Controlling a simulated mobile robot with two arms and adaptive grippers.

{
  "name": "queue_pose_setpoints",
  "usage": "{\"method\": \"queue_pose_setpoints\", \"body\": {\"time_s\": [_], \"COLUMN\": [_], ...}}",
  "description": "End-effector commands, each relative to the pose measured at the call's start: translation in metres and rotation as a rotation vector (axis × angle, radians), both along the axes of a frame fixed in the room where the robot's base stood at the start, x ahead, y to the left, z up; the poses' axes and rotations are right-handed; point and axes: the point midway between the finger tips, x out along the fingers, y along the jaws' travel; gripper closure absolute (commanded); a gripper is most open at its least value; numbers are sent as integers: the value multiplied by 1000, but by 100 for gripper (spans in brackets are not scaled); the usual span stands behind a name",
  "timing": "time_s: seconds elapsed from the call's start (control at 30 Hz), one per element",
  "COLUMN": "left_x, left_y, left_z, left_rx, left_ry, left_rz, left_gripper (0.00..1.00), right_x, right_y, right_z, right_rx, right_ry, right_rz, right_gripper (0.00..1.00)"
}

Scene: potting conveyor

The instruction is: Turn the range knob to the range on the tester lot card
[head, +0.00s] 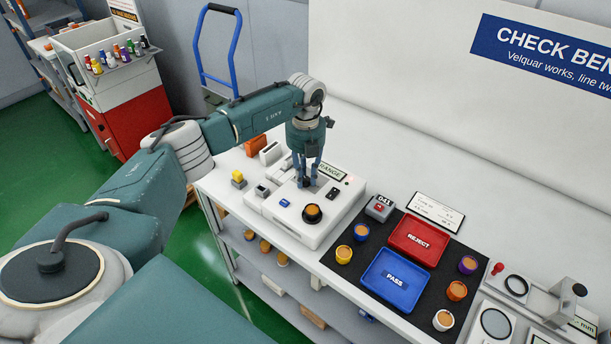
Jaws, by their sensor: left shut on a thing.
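The tester (290,222) is a white box on the bench, with a green panel (331,171) reading RANGE at its back. My left gripper (306,182) points down over the tester, shut on what appears to be the range knob, which its fingers mostly hide. The knob's pointer and setting cannot be read. In front of the gripper, an orange-topped round part (312,213) sits in a black ring on the tester. The white lot card (435,212) lies behind the trays; its small print is not legible to me. My right gripper is not in view.
A red REJECT tray (418,258) and a blue PASS tray (367,289) sit on a black mat right of the tester, with several small cups around them. A grey block marked 041 (380,208) stands beside the tester. Gauges (497,323) are at the right.

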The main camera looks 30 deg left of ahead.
Motion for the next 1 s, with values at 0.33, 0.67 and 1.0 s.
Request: {"method": "queue_pose_setpoints", "body": {"time_s": [0.33,0.67,1.0], "left_x": [3,2,2], "left_y": [1,1,1], "left_z": [3,2,27], "left_rx": [0,0,0], "left_ry": [-9,-5,-7], "left_rz": [8,6,5], "left_gripper": [100,59,59], "right_x": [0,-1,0], "right_y": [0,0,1], "right_z": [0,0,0], "right_rx": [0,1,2], "right_ry": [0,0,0], "right_rz": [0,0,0], "right_gripper": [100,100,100]}}
